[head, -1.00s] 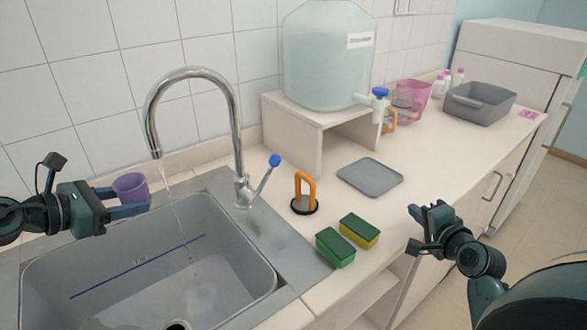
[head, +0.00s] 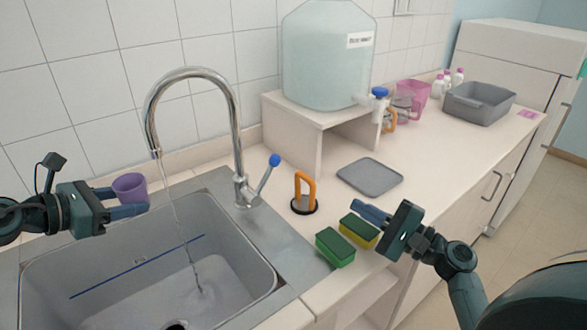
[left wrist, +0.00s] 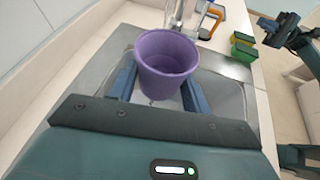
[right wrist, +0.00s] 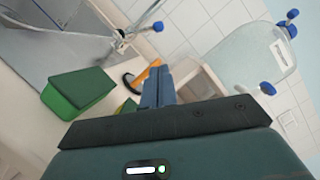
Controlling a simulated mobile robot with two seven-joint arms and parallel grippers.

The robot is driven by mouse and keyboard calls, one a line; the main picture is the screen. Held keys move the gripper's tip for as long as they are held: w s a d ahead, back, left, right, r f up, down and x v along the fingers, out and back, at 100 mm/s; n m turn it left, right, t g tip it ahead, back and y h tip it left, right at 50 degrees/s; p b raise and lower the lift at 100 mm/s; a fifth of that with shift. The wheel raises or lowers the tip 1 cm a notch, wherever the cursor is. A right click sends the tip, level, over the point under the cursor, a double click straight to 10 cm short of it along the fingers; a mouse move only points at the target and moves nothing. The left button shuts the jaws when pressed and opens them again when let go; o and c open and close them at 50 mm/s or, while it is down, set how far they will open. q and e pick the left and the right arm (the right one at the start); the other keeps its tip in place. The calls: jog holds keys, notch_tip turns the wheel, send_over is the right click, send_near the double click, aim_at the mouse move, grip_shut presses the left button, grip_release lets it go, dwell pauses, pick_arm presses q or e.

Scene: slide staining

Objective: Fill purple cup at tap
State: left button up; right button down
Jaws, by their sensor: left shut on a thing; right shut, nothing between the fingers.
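My left gripper (head: 128,203) is shut on the purple cup (head: 130,187) and holds it upright at the left of the sink, left of the water stream. In the left wrist view the cup (left wrist: 167,62) sits between the two blue fingers, and its inside looks empty. The tap (head: 236,130) is running; a thin stream (head: 179,225) falls past the cup into the sink basin (head: 250,262). The tap's lever (head: 264,178) has a blue knob and leans right. My right gripper (head: 372,212) is shut and empty, above the counter by the sponges.
A grey tray (head: 370,176) lies behind my right gripper. A large water tank (head: 325,60) stands on a shelf. A pink container (head: 416,92) and grey bin (head: 480,103) are further back.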

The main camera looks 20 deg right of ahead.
jog(key=x, duration=1.8)
jog(key=s+a+r+n+g, duration=0.1)
jog(key=a+r+n+g, duration=0.1)
jog(key=a+n, duration=0.3)
jog(key=shift+a+r+n, duration=0.15)
jog(key=shift+r+n, duration=0.45)
jog(key=shift+n, duration=0.4)
jog(key=shift+s, duration=0.2)
jog(key=v, duration=2)
jog(key=shift+r+h, duration=0.2)
jog(key=shift+h, duration=0.1)
